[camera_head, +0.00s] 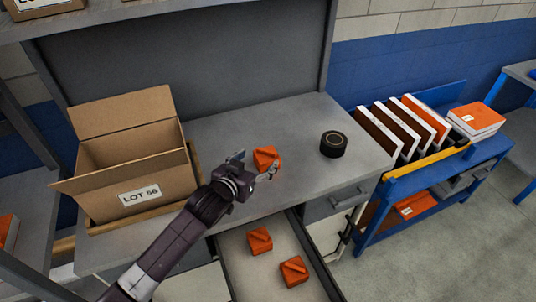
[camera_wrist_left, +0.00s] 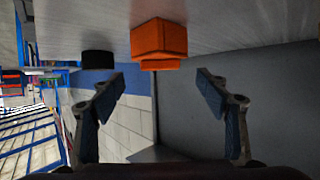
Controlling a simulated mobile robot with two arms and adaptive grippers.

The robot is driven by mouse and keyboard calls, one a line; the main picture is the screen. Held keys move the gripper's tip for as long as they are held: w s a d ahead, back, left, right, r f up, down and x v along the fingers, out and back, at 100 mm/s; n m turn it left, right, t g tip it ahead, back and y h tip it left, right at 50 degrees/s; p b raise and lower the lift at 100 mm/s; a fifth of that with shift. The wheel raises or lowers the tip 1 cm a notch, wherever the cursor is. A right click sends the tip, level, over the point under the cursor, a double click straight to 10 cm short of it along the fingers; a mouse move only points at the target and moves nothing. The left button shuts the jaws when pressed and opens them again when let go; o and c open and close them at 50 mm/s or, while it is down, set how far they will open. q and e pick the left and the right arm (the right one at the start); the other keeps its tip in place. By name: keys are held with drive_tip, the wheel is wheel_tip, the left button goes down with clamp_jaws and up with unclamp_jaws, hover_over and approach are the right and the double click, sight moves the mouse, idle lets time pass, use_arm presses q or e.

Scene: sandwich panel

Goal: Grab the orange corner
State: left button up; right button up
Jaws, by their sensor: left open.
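An orange corner (camera_head: 265,158) sits on the grey workbench (camera_head: 305,125), just beyond my left gripper (camera_head: 253,166). In the left wrist view the orange corner (camera_wrist_left: 158,43) shows ahead of the left gripper (camera_wrist_left: 163,90), above the gap between its two spread fingers. The left gripper is open and holds nothing. Two more orange corners, a nearer one (camera_head: 293,271) and a farther one (camera_head: 260,240), lie in the open drawer (camera_head: 228,262) below the bench top. My right gripper does not show.
An open cardboard box (camera_head: 174,178) labelled LOT 56 stands on the left of the bench. A black tape roll (camera_head: 333,144) lies to the right of the corner and also shows in the wrist view (camera_wrist_left: 98,58). A blue cart (camera_head: 400,192) with panels stands at the right.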

sight(266, 152)
use_arm(q)
drive_tip(key=shift+w+d, duration=0.15)
drive_tip(key=shift+d, duration=0.05)
drive_tip(key=p+x, duration=0.1)
drive_tip(key=x, duration=0.3)
drive_tip(key=shift+w+p, duration=0.3)
drive_tip(key=shift+p, duration=0.05)
drive_tip(key=shift+w+d+f, duration=0.1)
drive_tip(key=shift+w, duration=0.2)
drive_tip(key=shift+c, duration=0.3)
drive_tip(key=c, duration=0.7)
drive_tip(key=shift+f, duration=0.1)
drive_tip(key=c, duration=0.5)
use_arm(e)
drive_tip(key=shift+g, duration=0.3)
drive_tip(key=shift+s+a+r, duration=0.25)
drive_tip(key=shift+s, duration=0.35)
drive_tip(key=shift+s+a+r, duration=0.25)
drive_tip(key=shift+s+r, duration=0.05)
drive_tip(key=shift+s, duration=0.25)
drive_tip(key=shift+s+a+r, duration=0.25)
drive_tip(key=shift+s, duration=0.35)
